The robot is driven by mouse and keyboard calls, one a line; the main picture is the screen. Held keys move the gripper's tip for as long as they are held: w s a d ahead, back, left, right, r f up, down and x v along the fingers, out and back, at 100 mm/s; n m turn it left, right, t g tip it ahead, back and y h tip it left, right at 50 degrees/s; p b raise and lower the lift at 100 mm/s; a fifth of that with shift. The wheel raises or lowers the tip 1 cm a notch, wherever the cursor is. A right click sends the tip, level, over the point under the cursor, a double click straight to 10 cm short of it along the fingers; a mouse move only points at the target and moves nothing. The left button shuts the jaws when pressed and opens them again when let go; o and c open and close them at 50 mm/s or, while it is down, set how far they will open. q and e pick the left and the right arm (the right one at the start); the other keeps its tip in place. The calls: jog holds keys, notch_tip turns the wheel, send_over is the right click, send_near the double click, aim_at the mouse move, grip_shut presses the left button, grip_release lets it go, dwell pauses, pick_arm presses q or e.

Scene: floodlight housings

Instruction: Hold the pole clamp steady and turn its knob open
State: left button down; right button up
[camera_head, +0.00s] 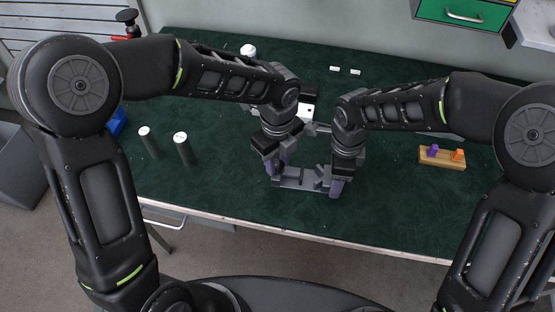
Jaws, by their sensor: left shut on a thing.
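A grey piece that looks like the pole clamp (297,182) sits low between my two grippers, near the front middle of the green table. My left gripper (274,166) points down at its left end and is shut on it. My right gripper (338,182) points down at its right end, close to it or touching; I cannot tell which.
Two dark cylinders with white tops (149,142) (183,149) stand at left. A wooden block with purple and orange pegs (443,164) lies at right. Small white pieces (345,70) lie at the back. A blue bin (117,122) is at the left edge. The front right of the green table (400,215) is clear.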

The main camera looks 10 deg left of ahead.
aim_at(277, 165)
pick_arm(q)
jog(key=shift+n, duration=0.5)
jog(key=n, duration=1.2)
dwell(0.3)
jog(key=c, duration=1.1)
grip_release()
jog(key=shift+o, duration=0.2)
jog(key=shift+r, duration=0.15)
notch_tip(277, 165, up, 12)
